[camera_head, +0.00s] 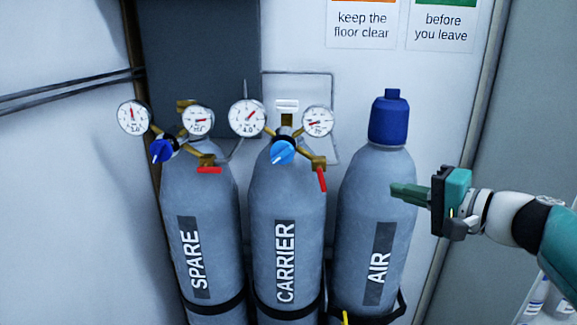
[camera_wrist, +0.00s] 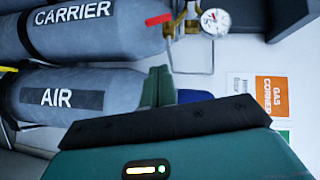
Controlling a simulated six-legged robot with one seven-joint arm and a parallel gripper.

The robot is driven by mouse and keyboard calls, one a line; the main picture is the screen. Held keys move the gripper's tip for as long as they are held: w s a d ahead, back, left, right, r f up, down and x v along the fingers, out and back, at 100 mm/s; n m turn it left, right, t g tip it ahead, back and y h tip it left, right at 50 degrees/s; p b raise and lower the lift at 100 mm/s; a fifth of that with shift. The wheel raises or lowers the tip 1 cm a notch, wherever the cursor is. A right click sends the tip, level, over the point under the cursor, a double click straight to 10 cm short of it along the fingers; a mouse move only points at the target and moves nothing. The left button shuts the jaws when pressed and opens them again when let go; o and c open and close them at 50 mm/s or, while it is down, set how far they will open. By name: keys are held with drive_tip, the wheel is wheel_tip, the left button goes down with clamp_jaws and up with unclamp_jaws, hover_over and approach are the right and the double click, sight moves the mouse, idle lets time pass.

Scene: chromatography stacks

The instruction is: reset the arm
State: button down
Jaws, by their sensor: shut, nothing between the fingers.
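My gripper (camera_head: 405,192) is shut and empty, at the right of the head view. It points left and shows in front of the upper right part of the AIR cylinder (camera_head: 362,235); I cannot tell whether it touches it. In the wrist view the green fingers (camera_wrist: 157,88) are together, beside the shoulder of the AIR cylinder (camera_wrist: 60,120). My arm reaches in from the right edge.
The CARRIER cylinder (camera_head: 285,215) and SPARE cylinder (camera_head: 195,205) stand left of AIR, with gauges, blue knobs and red levers. AIR has a blue cap (camera_head: 389,120). Signs (camera_head: 362,25) hang on the wall behind. Bottles (camera_head: 545,300) stand at the lower right.

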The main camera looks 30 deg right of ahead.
drive_tip(key=w+a+f+n+g, duration=0.1)
drive_tip(key=a+f+n+g, duration=0.3)
drive_tip(key=a, duration=0.9)
drive_tip(key=w+a+f+n+g, duration=0.1)
drive_tip(key=a+f+n+g, duration=0.4)
drive_tip(key=a+f, duration=0.5)
drive_tip(key=a+n, duration=0.2)
drive_tip(key=a, duration=0.1)
drive_tip(key=shift+w, duration=0.4)
drive_tip(key=c, duration=1.9)
unclamp_jaws()
drive_tip(key=a+f+n+h, duration=0.1)
drive_tip(key=s+a+f+n+g+h, duration=0.1)
drive_tip(key=a+f+n, duration=0.1)
drive_tip(key=shift+s+f+h, duration=0.4)
drive_tip(key=shift+c, duration=0.2)
drive_tip(key=o, duration=0.5)
drive_tip(key=shift+a, duration=0.1)
drive_tip(key=shift+c, duration=0.2)
drive_tip(key=shift+s+a, duration=0.1)
